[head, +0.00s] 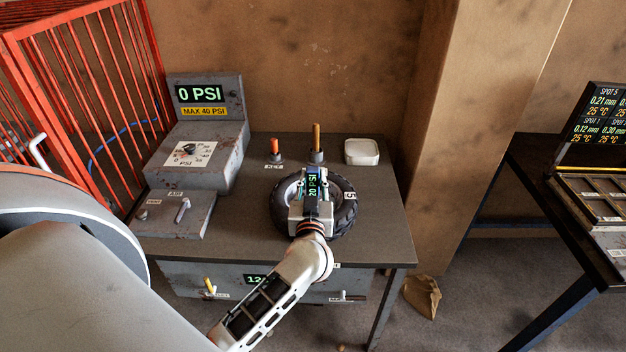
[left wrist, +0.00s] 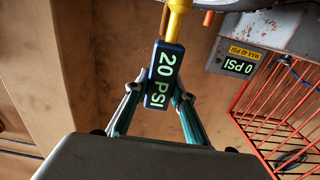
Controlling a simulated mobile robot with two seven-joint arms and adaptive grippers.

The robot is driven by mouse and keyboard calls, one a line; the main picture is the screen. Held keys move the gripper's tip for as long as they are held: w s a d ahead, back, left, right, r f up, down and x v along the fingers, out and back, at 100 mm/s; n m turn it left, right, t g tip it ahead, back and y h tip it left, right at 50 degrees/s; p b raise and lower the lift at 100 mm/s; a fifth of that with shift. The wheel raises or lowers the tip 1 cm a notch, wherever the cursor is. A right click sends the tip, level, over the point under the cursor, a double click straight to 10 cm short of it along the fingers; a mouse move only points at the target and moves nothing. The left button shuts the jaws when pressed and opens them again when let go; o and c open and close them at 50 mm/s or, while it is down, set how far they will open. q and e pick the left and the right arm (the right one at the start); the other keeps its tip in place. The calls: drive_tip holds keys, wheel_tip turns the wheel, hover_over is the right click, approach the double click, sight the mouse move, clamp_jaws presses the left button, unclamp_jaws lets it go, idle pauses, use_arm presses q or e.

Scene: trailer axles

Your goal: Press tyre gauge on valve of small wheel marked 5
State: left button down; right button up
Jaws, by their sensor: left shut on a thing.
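The small black wheel marked 5 (head: 343,217) lies flat on the grey table, its white label at the right of the tyre. My left gripper (head: 312,203) is over the wheel, shut on the tyre gauge (head: 313,186). In the left wrist view the tyre gauge (left wrist: 163,75) is a blue body between the fingers of my left gripper (left wrist: 158,98). Its display reads 20 PSI, and a yellow stem runs from it to the top edge. The stem's end and the valve are hidden, so contact cannot be made out. My right gripper is not in view.
A grey inflator box (head: 196,150) with a 0 PSI display and MAX 40 PSI sign stands at the back left. A lever box (head: 172,218) is in front. A holder with an orange stick (head: 316,140) and a white dish (head: 362,152) stand behind the wheel.

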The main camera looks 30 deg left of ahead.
sight(313, 169)
use_arm(q)
drive_tip(key=shift+r, duration=2.9)
